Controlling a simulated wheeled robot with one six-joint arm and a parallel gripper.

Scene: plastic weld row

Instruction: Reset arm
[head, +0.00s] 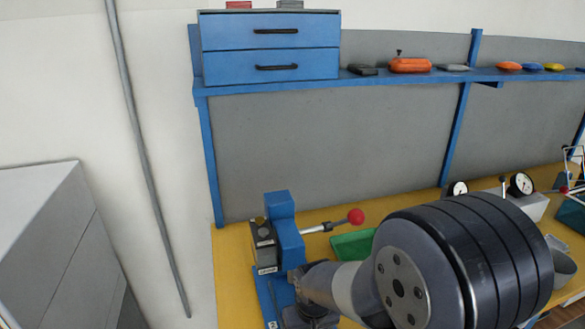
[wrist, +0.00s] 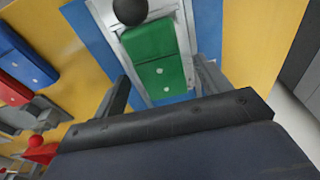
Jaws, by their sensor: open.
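My gripper (wrist: 161,72) is open in the wrist view, with one dark finger on each side of a green block. The green block (wrist: 158,45) has a crosswise seam and white dots, and sits in a pale metal fixture (wrist: 184,32) on a blue base. The fingers are apart from each other; I cannot tell whether either touches the block. In the head view my arm fills the lower right and my gripper's fingers are hidden. A blue press (head: 284,235) with a red-knobbed lever (head: 355,216) stands on the yellow bench beside my arm.
The yellow bench (head: 235,270) has a green tray (head: 352,244) behind my arm and dial gauges (head: 521,184) at the right. A blue shelf with drawers (head: 270,50) is above. Blue blocks (wrist: 25,55) and red blocks (wrist: 12,92) lie left in the wrist view.

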